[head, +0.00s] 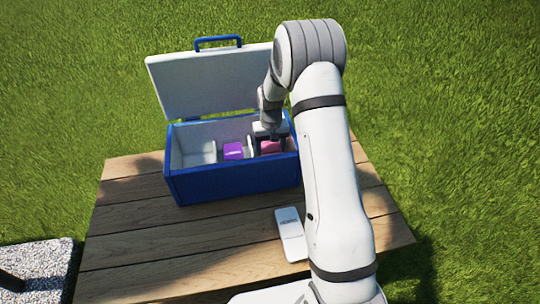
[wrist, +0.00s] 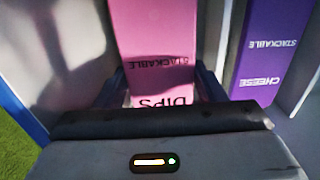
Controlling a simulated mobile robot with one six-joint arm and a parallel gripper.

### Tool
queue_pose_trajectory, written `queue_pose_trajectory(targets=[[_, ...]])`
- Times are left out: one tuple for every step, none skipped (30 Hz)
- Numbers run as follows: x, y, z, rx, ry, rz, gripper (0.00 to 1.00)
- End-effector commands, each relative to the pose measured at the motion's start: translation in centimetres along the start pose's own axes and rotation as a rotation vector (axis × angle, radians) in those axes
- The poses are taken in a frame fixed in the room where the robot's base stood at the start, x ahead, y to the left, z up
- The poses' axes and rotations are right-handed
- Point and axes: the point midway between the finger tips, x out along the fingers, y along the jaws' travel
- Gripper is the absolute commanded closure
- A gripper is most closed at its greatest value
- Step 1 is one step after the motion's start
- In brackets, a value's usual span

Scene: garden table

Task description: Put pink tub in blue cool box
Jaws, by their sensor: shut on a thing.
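The pink tub (head: 270,147), lettered "DIPS" and "STACKABLE", is in the right-hand compartment of the blue cool box (head: 235,183). It also shows in the wrist view (wrist: 153,40), between white inner walls. My gripper (wrist: 162,88) reaches down into the box from above, shut on the pink tub with a finger on either side. The box stands on the table with its white lid (head: 211,83) open at the back. The tub's underside is hidden, so I cannot tell whether it touches the box floor.
A purple tub (head: 233,151), lettered "CHEESE", is in the middle compartment, beyond a divider. The left compartment (head: 194,152) looks empty. A white flat object (head: 290,234) lies on the wooden table (head: 150,248) in front of the box. The table's front left is clear.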

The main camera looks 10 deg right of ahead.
Motion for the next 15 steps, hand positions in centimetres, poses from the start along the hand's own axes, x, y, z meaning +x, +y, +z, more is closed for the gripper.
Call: queue_pose_trajectory(targets=[[0.7,0.0,0.0,0.0,-0.001,0.0,0.65],[1.1,0.0,0.1,0.0,-0.002,0.0,0.65],[1.8,0.0,0.1,0.0,-0.003,0.0,0.65],[2.3,0.0,0.1,0.0,-0.004,0.0,0.65],[2.8,0.0,0.1,0.0,-0.003,0.0,0.65],[3.2,0.0,0.0,-0.001,-0.002,0.0,0.65],[3.4,0.0,0.0,-0.001,-0.001,0.0,0.65],[3.5,0.0,0.0,-0.001,-0.001,0.0,0.65],[3.5,-0.1,0.0,-0.001,0.0,0.0,0.65],[3.5,-0.1,0.0,-0.001,0.0,0.0,0.65],[3.4,-0.1,0.0,-0.001,0.0,0.0,0.65],[3.4,-0.1,0.0,-0.001,0.0,0.0,0.65],[3.4,-0.1,0.0,-0.001,0.0,0.0,0.65],[3.4,-0.1,0.0,-0.001,0.0,0.0,0.65],[3.5,-0.1,0.0,-0.001,0.0,0.0,0.65]])
